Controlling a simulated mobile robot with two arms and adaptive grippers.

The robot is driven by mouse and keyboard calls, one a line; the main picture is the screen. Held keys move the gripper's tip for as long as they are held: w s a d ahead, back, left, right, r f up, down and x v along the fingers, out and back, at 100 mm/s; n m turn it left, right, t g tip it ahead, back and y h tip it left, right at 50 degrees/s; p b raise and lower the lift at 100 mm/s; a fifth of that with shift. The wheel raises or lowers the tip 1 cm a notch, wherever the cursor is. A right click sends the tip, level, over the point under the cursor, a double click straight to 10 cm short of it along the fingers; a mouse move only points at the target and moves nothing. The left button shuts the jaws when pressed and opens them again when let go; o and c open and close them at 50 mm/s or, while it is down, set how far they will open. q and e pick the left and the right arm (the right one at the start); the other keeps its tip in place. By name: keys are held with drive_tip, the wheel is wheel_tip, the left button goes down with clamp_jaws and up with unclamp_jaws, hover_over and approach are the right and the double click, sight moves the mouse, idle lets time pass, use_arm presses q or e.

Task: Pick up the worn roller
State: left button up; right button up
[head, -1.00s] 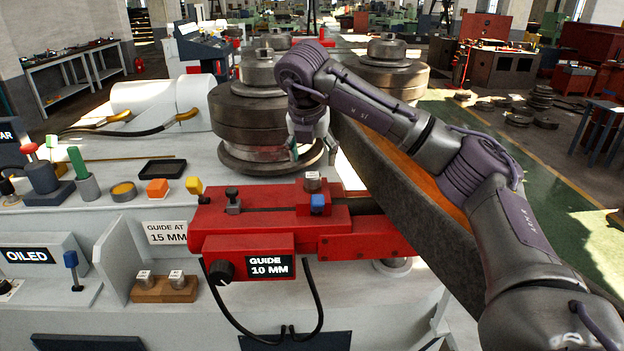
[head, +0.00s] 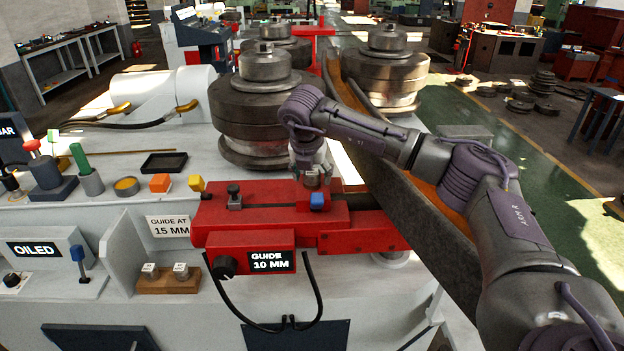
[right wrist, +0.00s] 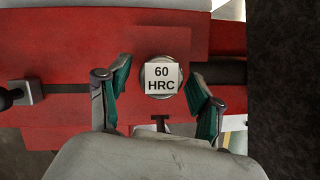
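A small steel roller with a white cap label reading 60 HRC (right wrist: 162,77) stands in the red guide block (head: 272,215); no wear can be made out. My right gripper (head: 313,176) is over that roller in the head view and partly hides it. In the right wrist view the right gripper (right wrist: 160,90) is open, with one green-padded finger on each side of the roller and a gap visible on both sides. Two more small rollers, a left one (head: 150,271) and a right one (head: 181,271), stand in a wooden holder (head: 168,284). My left gripper is not in view.
Large stacked bending rolls (head: 262,105) stand just behind the guide block. A long curved steel section (head: 425,215) runs beside my right arm. A blue knob (head: 317,200) sits close to the gripper on the guide block. A black hose hangs below the block.

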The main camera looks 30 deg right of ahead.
sight(314, 169)
clamp_jaws()
drive_tip(key=shift+r, duration=0.1)
drive_tip(key=shift+w, duration=0.1)
drive_tip(key=shift+r+b, duration=0.6)
drive_tip(key=shift+r, duration=0.05)
wheel_tip(314, 169, up, 3)
drive_tip(key=shift+d+f+b, duration=0.1)
drive_tip(key=shift+f+b, duration=0.1)
drive_tip(key=shift+b, duration=0.6)
drive_tip(key=s+d+r+b, duration=0.3)
drive_tip(key=s+d+r, duration=0.2)
drive_tip(key=s, duration=0.5)
wheel_tip(314, 169, up, 2)
drive_tip(key=shift+s+d+b, duration=0.2)
drive_tip(key=shift+b, duration=0.1)
